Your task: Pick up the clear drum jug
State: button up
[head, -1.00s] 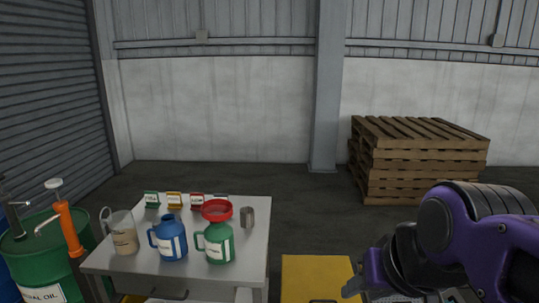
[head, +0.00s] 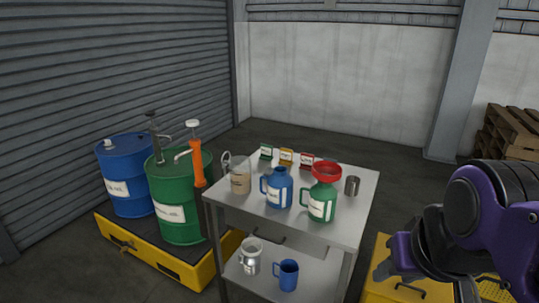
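The clear drum jug (head: 240,180) stands upright at the left end of the steel cart's top shelf (head: 345,225). It is see-through, with a handle on its left and a tan patch on its lower half; I cannot tell if that is a label or contents. A blue jug (head: 278,190) stands just right of it. A green jug (head: 322,203) with a red funnel (head: 326,172) stands further right. My gripper (head: 392,275), purple and black, is at the lower right, well apart from the jug. Its fingers are mostly hidden, so their opening cannot be told.
Small coloured cards (head: 286,157) line the back of the cart top, and a metal cup (head: 352,186) stands at right. A metal jug (head: 250,257) and blue mug (head: 288,274) sit below. Green (head: 180,220) and blue (head: 128,185) drums stand on a yellow pallet (head: 150,253) at left.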

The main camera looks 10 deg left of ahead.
aim_at(240, 166)
jog(key=u, duration=0.75)
jog(key=i+j+z, duration=0.15)
jog(key=z, duration=0.3)
jog(key=i+j+z, duration=0.15)
jog(key=z, duration=0.3)
jog(key=i+j+z, duration=0.2)
jog(key=j, duration=0.2)
jog(key=j+z, duration=0.15)
jog(key=j, duration=0.3)
jog(key=i+j, duration=0.1)
jog(key=j, duration=0.3)
jog(key=i+j+z, duration=0.1)
jog(key=j, duration=0.3)
jog(key=i+j, duration=0.15)
jog(key=j, duration=0.25)
jog(key=i+j+z, duration=0.1)
jog(key=j, duration=0.3)
